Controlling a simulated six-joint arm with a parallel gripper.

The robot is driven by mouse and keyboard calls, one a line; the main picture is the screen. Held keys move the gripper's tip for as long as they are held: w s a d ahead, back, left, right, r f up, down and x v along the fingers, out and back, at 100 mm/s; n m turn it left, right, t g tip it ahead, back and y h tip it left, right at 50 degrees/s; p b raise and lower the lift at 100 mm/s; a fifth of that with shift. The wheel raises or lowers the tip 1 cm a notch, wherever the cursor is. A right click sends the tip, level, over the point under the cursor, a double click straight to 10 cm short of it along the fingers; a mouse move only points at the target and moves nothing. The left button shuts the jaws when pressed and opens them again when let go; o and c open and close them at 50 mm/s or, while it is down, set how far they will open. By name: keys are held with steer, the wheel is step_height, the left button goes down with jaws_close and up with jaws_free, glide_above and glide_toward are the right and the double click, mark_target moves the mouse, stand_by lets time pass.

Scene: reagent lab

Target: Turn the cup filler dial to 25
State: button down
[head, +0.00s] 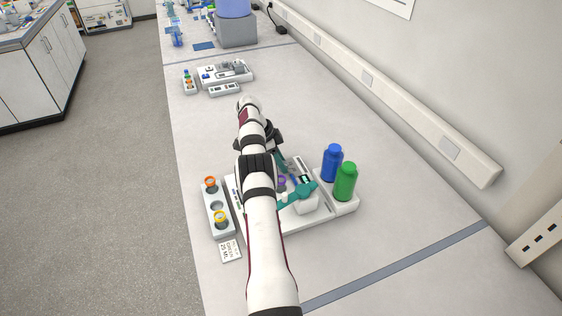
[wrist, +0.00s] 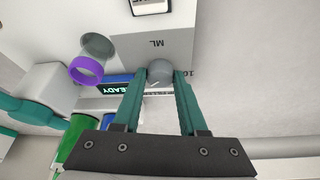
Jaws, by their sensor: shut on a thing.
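The cup filler (head: 322,212) stands on the bench, partly hidden behind my arm in the head view. Its grey dial (wrist: 159,72) sits on a pale panel in the wrist view, with "ML" and part of a "10" printed close by. My gripper (wrist: 164,76) has its two teal fingertips closed on either side of the dial. A lit display reading "READY" (wrist: 118,88) is just left of the fingers. The dial cannot be made out in the head view, and its exact setting cannot be read.
A purple-rimmed cup (wrist: 87,69) is left of the dial. Blue (head: 332,163) and green (head: 345,182) bottles stand at the filler's right. A rack (head: 216,206) with orange- and yellow-rimmed cups and a card reading "25 ML" (head: 231,250) lie at the left.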

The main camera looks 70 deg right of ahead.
steer(key=shift+a, duration=0.1)
steer(key=shift+c, duration=2.2)
jaws_free()
steer(key=v, duration=0.7)
steer(key=s+a+r+n+t+h, duration=0.1)
steer(key=s+a+r+n+t, duration=0.2)
steer(key=n, duration=0.6)
steer(key=s+r+n+t, duration=0.3)
steer(key=r+n, duration=0.1)
steer(key=n, duration=0.5)
steer(key=x, duration=1.4)
steer(key=shift+w+d+f, duration=0.1)
steer(key=shift+d+f, duration=0.05)
steer(key=shift+f, duration=0.05)
